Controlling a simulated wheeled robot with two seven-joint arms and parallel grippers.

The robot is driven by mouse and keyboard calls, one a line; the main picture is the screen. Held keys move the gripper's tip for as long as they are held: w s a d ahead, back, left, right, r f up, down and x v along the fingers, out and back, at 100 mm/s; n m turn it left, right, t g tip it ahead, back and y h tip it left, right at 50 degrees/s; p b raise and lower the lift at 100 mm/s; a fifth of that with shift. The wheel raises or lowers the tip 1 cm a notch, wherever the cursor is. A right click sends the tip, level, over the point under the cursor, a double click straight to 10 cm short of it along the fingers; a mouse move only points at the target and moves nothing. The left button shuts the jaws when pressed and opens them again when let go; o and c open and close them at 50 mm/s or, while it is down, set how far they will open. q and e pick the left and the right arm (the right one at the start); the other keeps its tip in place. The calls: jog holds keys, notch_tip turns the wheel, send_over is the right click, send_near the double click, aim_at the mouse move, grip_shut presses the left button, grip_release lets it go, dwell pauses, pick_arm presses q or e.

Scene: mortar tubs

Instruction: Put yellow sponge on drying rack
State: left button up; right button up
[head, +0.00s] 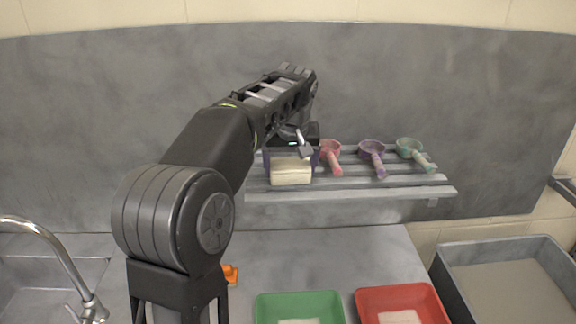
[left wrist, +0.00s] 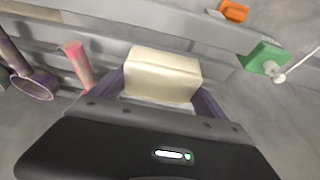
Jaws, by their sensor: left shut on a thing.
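The pale yellow sponge (head: 291,171) is a rectangular block at the left part of the slatted grey drying rack (head: 350,193) on the wall. My left gripper (head: 291,160) is at the rack, shut on the sponge. In the left wrist view the sponge (left wrist: 162,75) sits between the two purple-grey fingers of my left gripper (left wrist: 160,90), with rack slats close behind it. I cannot tell whether the sponge touches the slats. My right gripper is not in view.
Red (head: 331,153), purple (head: 372,153) and green (head: 411,150) scoops lie on the rack, right of the sponge. Below are a green tub (head: 263,309), a red tub (head: 362,302), an orange object (head: 231,273), a grey bin (head: 448,279) and a faucet (head: 62,250).

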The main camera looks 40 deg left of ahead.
aim_at(293, 170)
pick_arm(q)
jog(key=shift+w+d, duration=0.15)
jog(key=shift+w, duration=0.05)
jog(key=shift+s+f, duration=0.1)
jog(key=shift+f, duration=0.1)
jog(key=o, duration=1)
jog(key=shift+o, duration=0.2)
jog(key=shift+b+v, duration=0.6)
jog(key=shift+v, duration=3.35)
